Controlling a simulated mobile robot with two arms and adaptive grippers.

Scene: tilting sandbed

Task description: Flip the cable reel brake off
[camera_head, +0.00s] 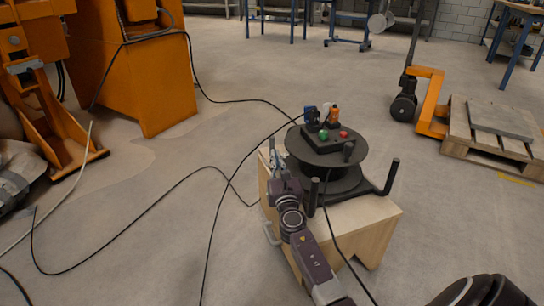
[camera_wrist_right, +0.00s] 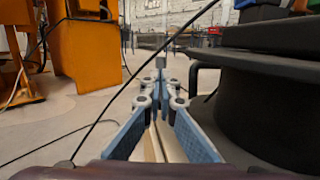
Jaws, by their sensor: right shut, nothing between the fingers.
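The cable reel (camera_head: 325,160) is a black drum with a wide top flange, standing on a pale wooden box (camera_head: 365,225). In the right wrist view the reel (camera_wrist_right: 265,100) fills the right side. A control box with a green and a red button (camera_head: 323,133) sits on top. My right gripper (camera_head: 272,158) is at the left side of the reel, low beside the drum. In the wrist view its blue-padded fingers (camera_wrist_right: 160,78) come together at the tips, shut and empty. A small dark block (camera_wrist_right: 160,62) shows just beyond the tips. I cannot clearly make out the brake. My left gripper is not in view.
Black upright posts (camera_head: 391,177) stand around the reel. A black cable (camera_head: 215,215) runs over the floor and the box front. An orange machine (camera_head: 160,85) is at the left. A pallet truck (camera_head: 428,100) and a wooden pallet (camera_head: 475,145) are at the right. Floor between is open.

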